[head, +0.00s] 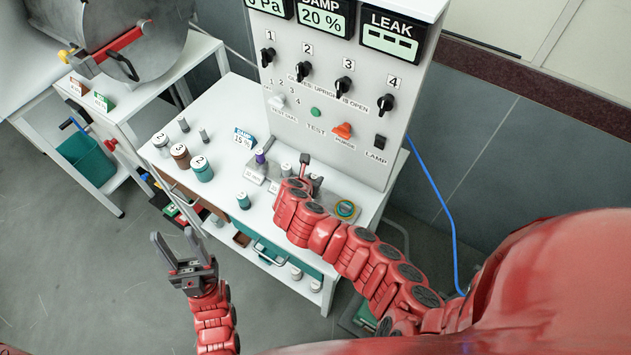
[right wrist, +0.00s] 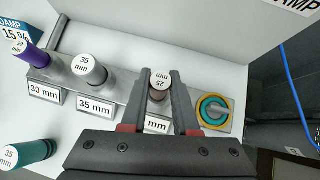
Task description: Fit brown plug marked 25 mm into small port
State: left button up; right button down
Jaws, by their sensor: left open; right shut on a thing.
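The brown plug (right wrist: 157,92), its white cap marked 25 mm, stands between the fingers of my right gripper (right wrist: 161,84), which is shut on it. The plug is over the end of the metal port strip (right wrist: 122,95) whose label (right wrist: 157,126) shows only "mm". My gripper hides the small port and the plug's lower end, so I cannot tell whether it is inside. In the head view my right gripper (head: 309,173) is at the strip, and the plug is hidden. My left gripper (head: 175,245) is open and empty, off the table's front left.
A purple plug (right wrist: 33,60) stands at the 30 mm label and a dark plug with a 35 mm cap (right wrist: 88,69) at the 35 mm label. Coloured rings (right wrist: 213,110) lie right of the gripper. A teal plug (right wrist: 27,152) stands in front. The panel (head: 330,100) rises behind.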

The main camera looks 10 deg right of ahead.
jog(key=shift+w+d, duration=0.15)
jog(key=shift+w, duration=0.05)
notch_tip(320, 180, down, 4)
jog(key=b, duration=0.2)
jog(key=shift+r+b, duration=0.1)
jog(key=shift+b, duration=0.2)
jog(key=shift+w+r, duration=0.1)
jog(key=c, duration=0.7)
grip_release()
jog(key=shift+d, duration=0.1)
